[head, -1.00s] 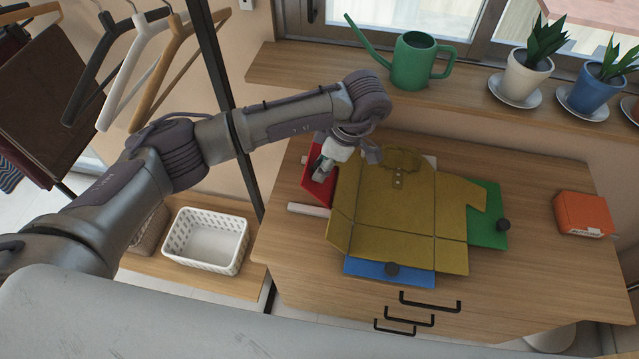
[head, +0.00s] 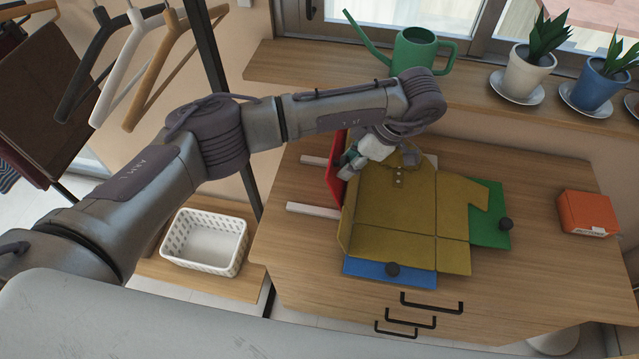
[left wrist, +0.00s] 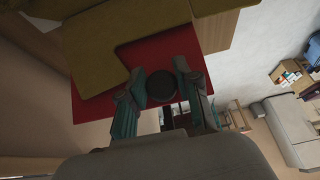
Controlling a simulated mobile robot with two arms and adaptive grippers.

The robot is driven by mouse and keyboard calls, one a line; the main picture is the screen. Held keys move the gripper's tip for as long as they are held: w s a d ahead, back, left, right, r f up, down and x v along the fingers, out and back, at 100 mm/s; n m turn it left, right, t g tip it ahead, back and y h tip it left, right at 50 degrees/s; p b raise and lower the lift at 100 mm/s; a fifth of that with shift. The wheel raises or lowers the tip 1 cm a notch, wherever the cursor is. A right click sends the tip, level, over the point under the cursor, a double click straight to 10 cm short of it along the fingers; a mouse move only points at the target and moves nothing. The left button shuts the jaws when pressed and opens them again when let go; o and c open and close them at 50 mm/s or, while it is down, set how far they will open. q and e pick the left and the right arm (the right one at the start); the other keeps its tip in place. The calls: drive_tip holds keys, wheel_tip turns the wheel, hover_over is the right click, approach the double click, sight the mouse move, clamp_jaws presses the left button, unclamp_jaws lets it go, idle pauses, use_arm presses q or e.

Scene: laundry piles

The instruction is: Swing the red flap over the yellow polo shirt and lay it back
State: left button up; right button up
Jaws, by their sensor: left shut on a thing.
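The mustard-yellow polo shirt (head: 395,205) lies on the folding board on the wooden dresser top. The red flap (head: 335,172) at the board's left side is swung up steeply, with the shirt's left part raised beside it. My left gripper (head: 350,163) is at the flap. The arm hides part of the shirt's collar area. My right gripper is out of view.
The green flap (head: 489,205) and blue flap (head: 370,271) lie flat, partly under the shirt. Pale support strips (head: 314,210) are bare at the left. An orange box (head: 587,213) stands at the right. A green watering can (head: 412,55) and potted plants stand on the sill behind.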

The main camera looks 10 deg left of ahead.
use_arm(q)
drive_tip(key=d+y+b, duration=0.1)
drive_tip(key=d, duration=0.3)
idle(0.3)
drive_tip(key=shift+a, duration=0.1)
drive_tip(key=shift+y, duration=0.6)
drive_tip(key=d+b, duration=0.1)
drive_tip(key=d, duration=0.1)
drive_tip(key=d+f+b, duration=0.1)
drive_tip(key=d+b, duration=0.1)
drive_tip(key=shift+s+f, duration=0.1)
drive_tip(key=shift+a, duration=0.15)
